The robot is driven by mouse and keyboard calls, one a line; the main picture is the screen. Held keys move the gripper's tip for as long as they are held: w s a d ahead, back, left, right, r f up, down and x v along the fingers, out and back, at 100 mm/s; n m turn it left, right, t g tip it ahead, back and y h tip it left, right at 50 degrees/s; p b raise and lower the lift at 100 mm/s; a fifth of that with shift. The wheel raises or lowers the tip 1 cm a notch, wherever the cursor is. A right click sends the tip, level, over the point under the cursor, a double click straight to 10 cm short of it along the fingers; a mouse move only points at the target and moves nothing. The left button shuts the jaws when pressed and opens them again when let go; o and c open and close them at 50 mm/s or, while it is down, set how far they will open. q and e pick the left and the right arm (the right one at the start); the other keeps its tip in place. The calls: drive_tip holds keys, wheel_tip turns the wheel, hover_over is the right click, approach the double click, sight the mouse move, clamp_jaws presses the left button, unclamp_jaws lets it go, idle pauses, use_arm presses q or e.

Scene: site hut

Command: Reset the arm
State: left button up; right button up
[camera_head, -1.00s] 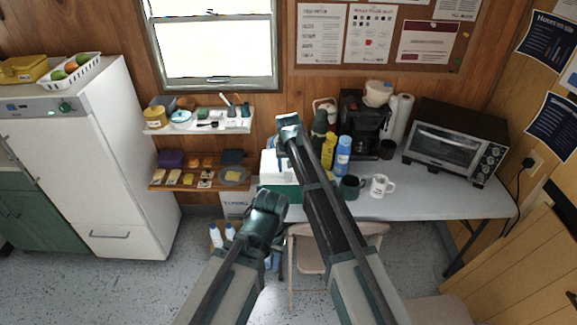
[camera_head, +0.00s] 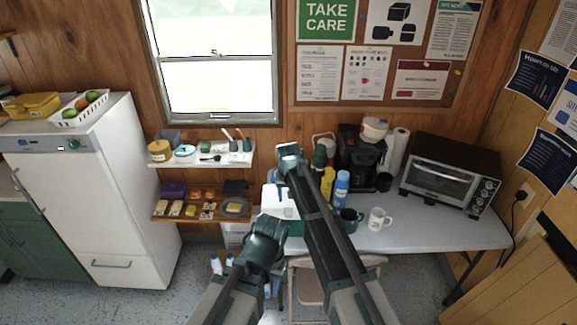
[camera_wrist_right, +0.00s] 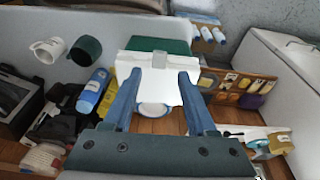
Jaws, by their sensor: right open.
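My right gripper (camera_head: 288,152) is at the end of the arm reaching up the middle of the head view. In the right wrist view its two blue fingers (camera_wrist_right: 158,84) are spread apart and nothing is seen held. A white and green box (camera_wrist_right: 157,62) shows beyond and between the fingers. I cannot tell how far it is from them. The box also shows in the head view (camera_head: 275,200), partly behind my right arm. My left arm comes in from the bottom left of the middle and ends in a teal joint; no left fingers show.
A table (camera_head: 425,232) bears a toaster oven (camera_head: 440,178), a coffee maker, bottles and mugs (camera_head: 379,220). Shelves (camera_head: 165,208) with food and dishes hang left of it. A white fridge (camera_head: 110,210) stands at the left. A folding chair (camera_head: 310,285) stands before the table.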

drive_tip(key=s+d+f+n+g+b, duration=0.1)
drive_tip(key=s+d+f+b, duration=0.1)
drive_tip(key=s, duration=0.9)
drive_tip(key=s+d+f+n+g+b, duration=0.1)
drive_tip(key=s+f+b, duration=0.3)
drive_tip(key=s, duration=0.7)
drive_tip(key=s+d+f+n+g+h+b, duration=0.1)
drive_tip(key=s+d+f+b, duration=0.2)
drive_tip(key=s, duration=0.8)
drive_tip(key=shift+s+f+n, duration=0.3)
drive_tip(key=shift+f, duration=0.3)
